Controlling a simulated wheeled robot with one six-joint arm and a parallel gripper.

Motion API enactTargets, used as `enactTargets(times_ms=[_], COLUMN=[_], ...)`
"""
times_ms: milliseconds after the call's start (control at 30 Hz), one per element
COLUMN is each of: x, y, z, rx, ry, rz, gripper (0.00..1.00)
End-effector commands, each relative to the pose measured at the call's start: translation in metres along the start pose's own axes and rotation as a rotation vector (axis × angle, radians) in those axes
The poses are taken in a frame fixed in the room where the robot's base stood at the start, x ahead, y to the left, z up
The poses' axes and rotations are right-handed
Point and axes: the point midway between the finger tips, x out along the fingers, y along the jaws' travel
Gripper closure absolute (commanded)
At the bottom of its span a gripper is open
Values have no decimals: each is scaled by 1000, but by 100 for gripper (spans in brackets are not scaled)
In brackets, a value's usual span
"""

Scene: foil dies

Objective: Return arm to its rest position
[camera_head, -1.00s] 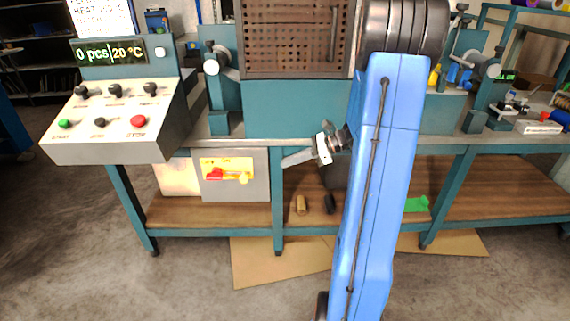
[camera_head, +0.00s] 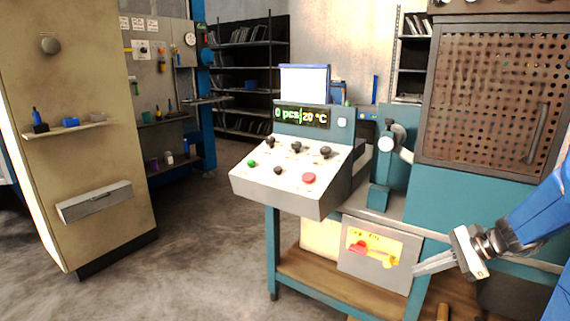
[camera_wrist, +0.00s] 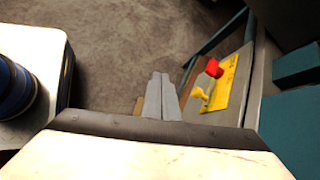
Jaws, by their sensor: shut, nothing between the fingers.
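My gripper (camera_head: 432,266) is at the lower right in the head view, in front of the machine bench. Its grey fingers point left, towards a panel with a red and yellow switch (camera_head: 371,250). It is shut and empty. In the wrist view the closed fingers (camera_wrist: 158,98) lie side by side, with floor beyond them. The switch also shows to their right in that view (camera_wrist: 208,85). My blue arm reaches in from the right edge of the head view.
A control box (camera_head: 290,175) with buttons and a display reading "0 pcs 20 °C" stands left of my gripper. A perforated guard (camera_head: 480,95) is above the bench (camera_head: 350,292). A beige cabinet (camera_head: 90,150) stands far left. Open floor (camera_head: 200,240) lies between.

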Motion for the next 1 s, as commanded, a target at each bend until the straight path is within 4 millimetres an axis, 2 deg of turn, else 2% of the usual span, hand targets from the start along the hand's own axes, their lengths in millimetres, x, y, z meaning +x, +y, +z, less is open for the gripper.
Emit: enactTargets(times_ms=[33, 100, 400, 700, 1000], x=[3, 7, 12, 3, -15], y=[10, 25, 87, 143, 186], z=[14, 28, 74, 99, 112], rx=[-70, -161, -558, -964, -1371], ry=[28, 67, 224, 374, 523], rz=[27, 67, 218, 350, 459], gripper=[100, 100, 100, 100, 100])
